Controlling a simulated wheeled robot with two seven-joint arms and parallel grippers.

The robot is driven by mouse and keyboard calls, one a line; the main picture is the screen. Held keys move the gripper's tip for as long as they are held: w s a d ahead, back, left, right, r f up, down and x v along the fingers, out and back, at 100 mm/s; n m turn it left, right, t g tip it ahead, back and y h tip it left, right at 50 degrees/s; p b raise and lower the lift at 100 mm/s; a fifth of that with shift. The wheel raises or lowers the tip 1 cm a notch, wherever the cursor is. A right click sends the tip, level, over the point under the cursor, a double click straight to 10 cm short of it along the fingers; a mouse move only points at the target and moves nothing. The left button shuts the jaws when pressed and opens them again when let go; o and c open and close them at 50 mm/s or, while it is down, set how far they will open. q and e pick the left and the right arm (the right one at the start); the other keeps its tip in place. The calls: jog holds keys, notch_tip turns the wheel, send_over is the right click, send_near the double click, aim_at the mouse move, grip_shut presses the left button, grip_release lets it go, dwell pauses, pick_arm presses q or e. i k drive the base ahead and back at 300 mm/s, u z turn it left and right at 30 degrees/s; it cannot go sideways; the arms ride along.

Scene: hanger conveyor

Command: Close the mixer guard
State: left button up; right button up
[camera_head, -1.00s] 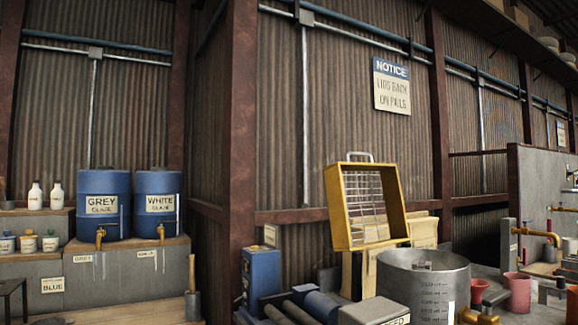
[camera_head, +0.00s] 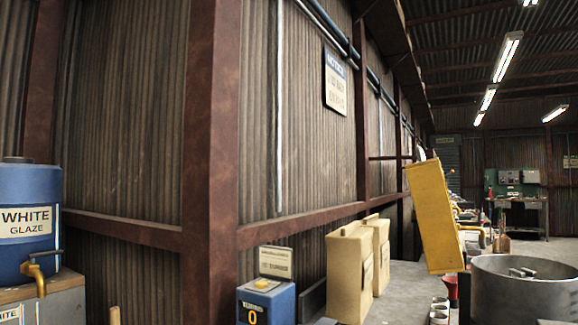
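The yellow mixer guard (camera_head: 433,218) stands raised and tilted, seen nearly edge-on at the right of the head view. Its lower end is beside the grey metal mixer tub (camera_head: 522,295), whose top carries a small metal fitting (camera_head: 522,272). The tub is cut off by the right and bottom edges. Neither of my grippers shows in the view.
A blue box (camera_head: 265,303) with a yellow top and a display reading 0 stands in front, with a small sign behind it. Cream containers (camera_head: 349,270) line the wall. A rusty post (camera_head: 210,150) rises left of centre.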

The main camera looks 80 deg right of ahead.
aim_at(441, 241)
jog(key=i, duration=1.3)
jog(key=z, duration=4.05)
jog(key=i, duration=0.6)
jog(key=z, duration=0.05)
